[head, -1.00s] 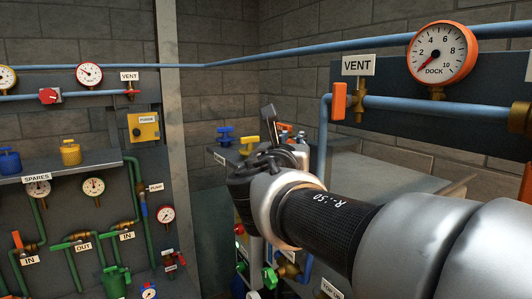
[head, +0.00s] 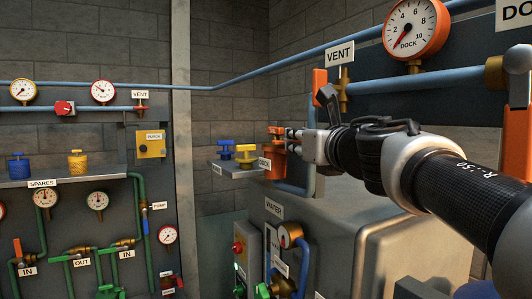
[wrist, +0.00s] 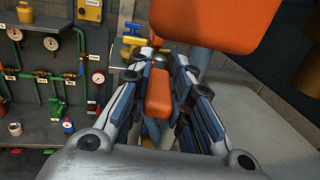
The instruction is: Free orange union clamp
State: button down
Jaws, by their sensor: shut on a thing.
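The orange union clamp (head: 276,168) is beside the small shelf in the head view, at the end of the blue pipe, near a DOCK label. My gripper (head: 290,141) reaches it from the right with its fingers at its upper part. In the wrist view an orange piece (wrist: 159,92) is between the two fingers of my gripper (wrist: 158,72), which are shut on it. The fingers hide part of the clamp, and I cannot tell whether it is loose from its fitting.
An orange VENT handle (head: 319,88) stands just above my gripper and fills the top of the wrist view. A blue valve (head: 225,148) and a yellow valve (head: 246,154) sit on the shelf (head: 238,171). A grey tank (head: 370,220) lies below my arm.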

jog(key=shift+d+n+y, duration=0.15)
jog(key=shift+n+y, duration=0.15)
jog(key=c, duration=1.6)
grip_release()
jog(key=shift+w, duration=0.15)
jog(key=shift+o, duration=0.8)
